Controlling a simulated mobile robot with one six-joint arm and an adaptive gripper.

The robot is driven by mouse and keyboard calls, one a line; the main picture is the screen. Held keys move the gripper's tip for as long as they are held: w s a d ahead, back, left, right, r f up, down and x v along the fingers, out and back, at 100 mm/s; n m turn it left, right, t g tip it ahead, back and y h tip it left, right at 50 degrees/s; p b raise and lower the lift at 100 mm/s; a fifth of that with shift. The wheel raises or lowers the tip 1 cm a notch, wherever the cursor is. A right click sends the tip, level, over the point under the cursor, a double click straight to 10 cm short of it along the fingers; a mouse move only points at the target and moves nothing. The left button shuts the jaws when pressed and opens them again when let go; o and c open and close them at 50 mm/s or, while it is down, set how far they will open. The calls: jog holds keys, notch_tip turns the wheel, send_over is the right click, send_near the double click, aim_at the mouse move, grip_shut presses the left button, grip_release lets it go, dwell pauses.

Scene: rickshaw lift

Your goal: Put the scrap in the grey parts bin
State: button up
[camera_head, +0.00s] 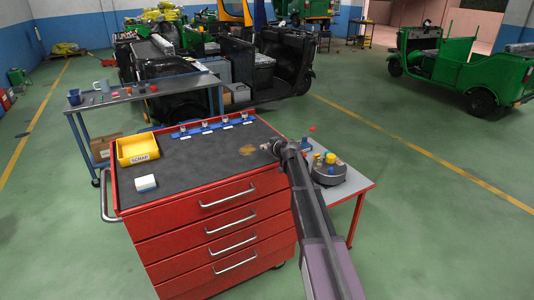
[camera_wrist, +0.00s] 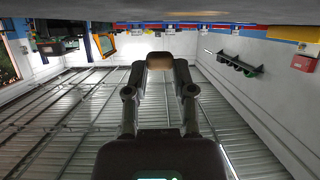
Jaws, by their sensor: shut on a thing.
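My gripper (camera_head: 268,147) is above the right part of the red tool cart's dark top. In the wrist view my gripper (camera_wrist: 160,68) is shut on a small pale and brown piece (camera_wrist: 160,61), held between the fingertips. I cannot tell for sure that this piece is the scrap. A yellow bin (camera_head: 138,149) labelled SCRAP stands at the back left of the cart top, apart from my gripper. I cannot make out a grey parts bin in either view.
The red cart (camera_head: 200,172) carries a white and blue block (camera_head: 145,183) and a blue rail with clips (camera_head: 208,127). A round dark tray (camera_head: 328,176) with several coloured items stands on a side table at right. A workbench (camera_head: 118,97) is behind. The cart top's middle is clear.

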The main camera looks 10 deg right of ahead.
jog(key=shift+w, duration=0.55)
jog(key=shift+w+f+b, duration=0.2)
jog(key=shift+f+b, duration=0.15)
jog(key=shift+s+f+b, duration=0.1)
jog(key=shift+f+b, duration=1.4)
jog(key=shift+f, duration=0.15)
jog(key=o, duration=0.7)
